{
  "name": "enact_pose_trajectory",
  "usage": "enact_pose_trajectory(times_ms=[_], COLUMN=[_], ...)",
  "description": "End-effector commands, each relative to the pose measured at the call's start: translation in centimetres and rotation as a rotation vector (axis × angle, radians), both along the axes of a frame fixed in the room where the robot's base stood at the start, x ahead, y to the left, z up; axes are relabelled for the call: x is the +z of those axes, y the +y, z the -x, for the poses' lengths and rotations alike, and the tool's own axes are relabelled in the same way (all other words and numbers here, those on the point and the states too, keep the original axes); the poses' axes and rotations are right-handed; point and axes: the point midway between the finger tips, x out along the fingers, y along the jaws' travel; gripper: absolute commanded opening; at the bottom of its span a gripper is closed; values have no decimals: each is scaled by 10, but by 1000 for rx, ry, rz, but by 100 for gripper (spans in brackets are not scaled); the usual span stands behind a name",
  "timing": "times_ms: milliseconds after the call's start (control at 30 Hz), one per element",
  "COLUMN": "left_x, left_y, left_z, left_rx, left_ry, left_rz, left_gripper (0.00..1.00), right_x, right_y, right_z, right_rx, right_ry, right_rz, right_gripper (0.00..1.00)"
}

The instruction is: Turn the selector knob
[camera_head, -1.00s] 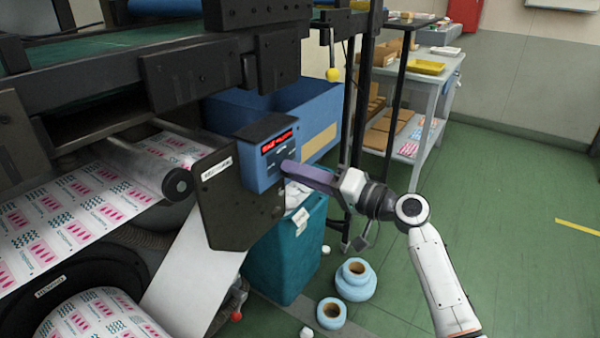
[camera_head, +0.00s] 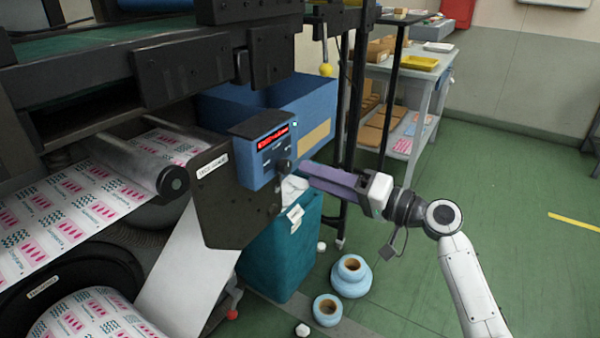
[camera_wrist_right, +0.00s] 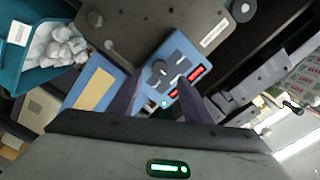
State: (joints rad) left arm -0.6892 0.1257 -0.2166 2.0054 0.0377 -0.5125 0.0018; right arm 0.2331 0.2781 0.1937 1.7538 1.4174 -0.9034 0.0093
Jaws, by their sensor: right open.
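The selector knob (camera_head: 283,166) is a small dark round knob low on the front of a blue control box (camera_head: 252,172), which has a red lit display (camera_head: 273,139) and a small green light. In the right wrist view the knob (camera_wrist_right: 159,68) shows on the panel beyond the fingers. My right gripper (camera_head: 303,172) is open, its purple fingers pointing at the panel just right of the knob. In the right wrist view the right gripper's (camera_wrist_right: 160,100) two fingers stand apart, with the panel between them and nothing held. The left gripper is not in view.
A dark plate (camera_head: 222,205) and printed web rolls (camera_head: 92,318) lie left of the box. A teal bin (camera_head: 280,250) stands below it. Blue rolls (camera_head: 350,276) sit on the floor. A shelf table (camera_head: 428,75) stands behind; the green floor at right is clear.

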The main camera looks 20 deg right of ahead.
Motion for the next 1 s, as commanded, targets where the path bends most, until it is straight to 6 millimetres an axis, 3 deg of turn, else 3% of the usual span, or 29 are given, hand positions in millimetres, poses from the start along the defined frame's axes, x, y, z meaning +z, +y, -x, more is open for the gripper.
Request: enact_pose_trajectory(times_ms=[100,300,833,933,1000], left_x=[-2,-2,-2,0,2], left_y=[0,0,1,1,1], left_z=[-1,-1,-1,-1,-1], left_rx=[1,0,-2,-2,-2], left_ry=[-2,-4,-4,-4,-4], left_rz=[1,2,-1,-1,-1], left_gripper=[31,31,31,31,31], right_x=[-2,0,-1,-17,-45], right_y=[-13,-23,-24,-21,-16], right_z=[17,31,32,34,37], right_rx=[1,1,1,-11,-32], right_ry=[1,0,2,27,69], right_rz=[3,0,1,27,76], right_gripper=[45,45,45,45,45])
